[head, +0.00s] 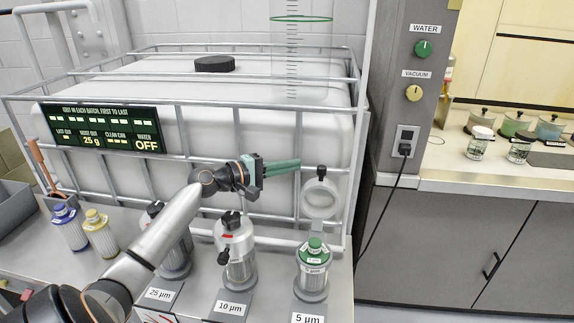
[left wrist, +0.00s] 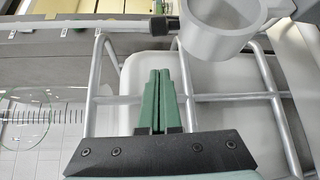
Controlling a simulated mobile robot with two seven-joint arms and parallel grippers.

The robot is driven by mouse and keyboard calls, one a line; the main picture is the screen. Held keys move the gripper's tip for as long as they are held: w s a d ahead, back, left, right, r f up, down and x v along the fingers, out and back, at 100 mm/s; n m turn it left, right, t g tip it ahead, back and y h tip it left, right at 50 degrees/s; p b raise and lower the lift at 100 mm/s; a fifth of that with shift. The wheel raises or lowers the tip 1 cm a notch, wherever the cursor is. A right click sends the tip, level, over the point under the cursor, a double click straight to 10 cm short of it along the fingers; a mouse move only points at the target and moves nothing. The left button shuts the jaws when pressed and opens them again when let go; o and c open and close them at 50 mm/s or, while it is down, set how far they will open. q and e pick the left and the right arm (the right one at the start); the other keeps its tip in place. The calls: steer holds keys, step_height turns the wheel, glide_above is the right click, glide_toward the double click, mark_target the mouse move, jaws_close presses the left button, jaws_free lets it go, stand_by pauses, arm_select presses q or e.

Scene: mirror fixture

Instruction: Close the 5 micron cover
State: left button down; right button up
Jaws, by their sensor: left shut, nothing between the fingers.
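The 5 micron housing (head: 312,284) stands at the front right of the bench, behind its "5 µm" label. A green-capped filter (head: 315,246) sits upright in it. Its cover (head: 320,207), a pale round cup with a black knob, is swung up and open behind the housing. In the left wrist view a grey cup, apparently this cover (left wrist: 212,45), is at the upper right. My left gripper (head: 298,164) is shut and empty, its green fingers pointing right, just left of and slightly above the cover, apparently apart from it. The fingers also show in the left wrist view (left wrist: 160,74). My right gripper is out of view.
The 10 micron housing (head: 240,268) has its cover down. The 25 micron housing (head: 176,262) is partly behind my left arm. Blue-capped (head: 70,230) and yellow-capped (head: 101,236) filters stand at left. A caged white tank (head: 130,85) is behind; its bars (head: 335,135) are near the gripper.

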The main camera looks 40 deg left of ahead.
arm_select(q)
steer(key=x, duration=0.7)
steer(key=shift+w+d+p, duration=0.1)
steer(key=shift+p, duration=0.3)
steer(key=s, duration=0.1)
steer(key=s+d+p, duration=0.1)
steer(key=s+p, duration=0.1)
steer(key=shift+s+d+r, duration=0.25)
steer(key=shift+d, duration=0.15)
steer(key=shift+d, duration=0.1)
